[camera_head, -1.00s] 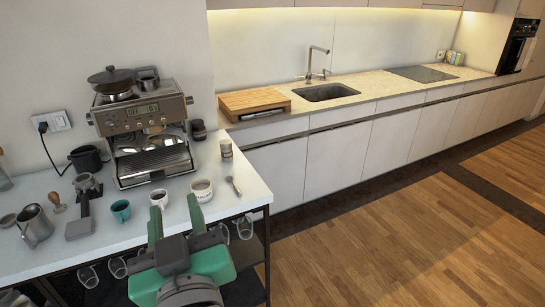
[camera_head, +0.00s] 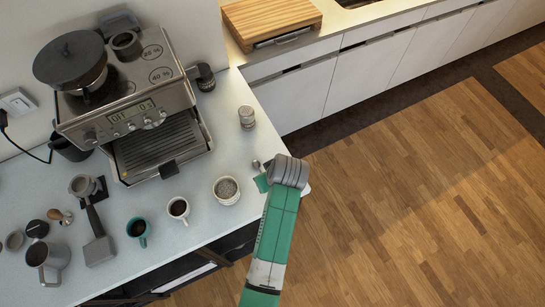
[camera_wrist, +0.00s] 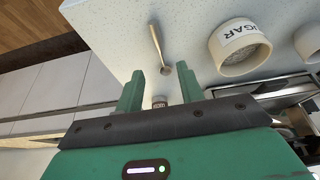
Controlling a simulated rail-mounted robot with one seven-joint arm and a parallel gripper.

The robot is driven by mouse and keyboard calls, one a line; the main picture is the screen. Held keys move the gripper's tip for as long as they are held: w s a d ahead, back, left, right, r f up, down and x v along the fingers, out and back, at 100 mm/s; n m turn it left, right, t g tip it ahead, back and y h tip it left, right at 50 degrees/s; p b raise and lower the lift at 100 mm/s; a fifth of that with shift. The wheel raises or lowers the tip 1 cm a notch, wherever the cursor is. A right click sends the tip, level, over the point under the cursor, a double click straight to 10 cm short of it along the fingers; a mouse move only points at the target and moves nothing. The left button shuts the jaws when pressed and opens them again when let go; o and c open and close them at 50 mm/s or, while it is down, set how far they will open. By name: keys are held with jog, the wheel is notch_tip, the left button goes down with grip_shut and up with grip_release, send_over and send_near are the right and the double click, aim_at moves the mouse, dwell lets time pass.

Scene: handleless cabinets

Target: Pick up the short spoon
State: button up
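The short spoon (camera_wrist: 158,46) lies on the white counter in the wrist view, its handle pointing up and its bowl toward my fingers. In the head view only a small part of the spoon (camera_head: 256,164) shows beside my arm, which hides the rest. My gripper (camera_wrist: 157,74) is open and empty in the wrist view, with the spoon's bowl just beyond and between its two green fingertips. In the head view my gripper (camera_head: 262,183) is mostly hidden behind my wrist, over the counter's right edge.
The sugar bowl (camera_wrist: 238,48) stands right of the spoon in the wrist view. In the head view a small jar (camera_head: 247,117) stands behind it, with a white cup (camera_head: 179,209), a teal cup (camera_head: 138,230) and the coffee machine (camera_head: 130,120) to the left. Open floor lies right.

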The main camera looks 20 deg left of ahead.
jog(key=shift+s+d+f, duration=0.1)
jog(key=shift+s+f, duration=0.05)
jog(key=shift+f, duration=0.25)
jog(key=shift+b+x, duration=0.45)
jog(key=shift+x, duration=3.1)
jog(key=shift+c, duration=0.5)
grip_shut()
